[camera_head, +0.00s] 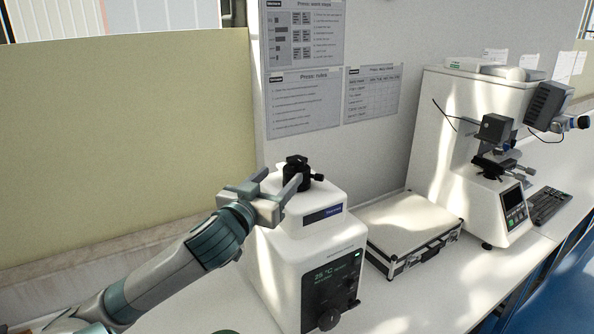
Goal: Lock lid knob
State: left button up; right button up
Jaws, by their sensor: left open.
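The black lid knob (296,172) stands on top of a white press machine (315,254), with a small black handle sticking out to its right. My left gripper (276,184) comes in from the left at the height of the machine's top. Its jaws are open, with the fingers pointing toward the knob, one of them overlapping its left side in the picture. I cannot tell whether the fingers touch the knob. My right gripper is not in view.
A white case (408,229) with black and metal edges lies on the bench right of the press. A white hardness tester (470,150) with a small screen stands beyond it, with a keyboard (548,206) beside it. A yellow partition (125,140) stands behind my arm.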

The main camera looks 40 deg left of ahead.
aim_at(295, 160)
pick_arm(q)
jog(key=b+x, duration=0.3)
jog(key=b, duration=0.2)
jog(key=shift+w+a+f, duration=0.15)
jog(key=p+x, duration=0.1)
jog(key=x, duration=0.1)
jog(key=p+x, duration=0.1)
jog(key=x, duration=0.2)
jog(key=p+x, duration=0.1)
jog(key=x, duration=0.1)
jog(key=shift+w+r, duration=0.2)
jog(key=shift+r, duration=0.05)
jog(key=shift+w+a+f, duration=0.15)
jog(key=shift+w+a, duration=0.05)
jog(key=shift+w, duration=0.35)
jog(key=c, duration=1.1)
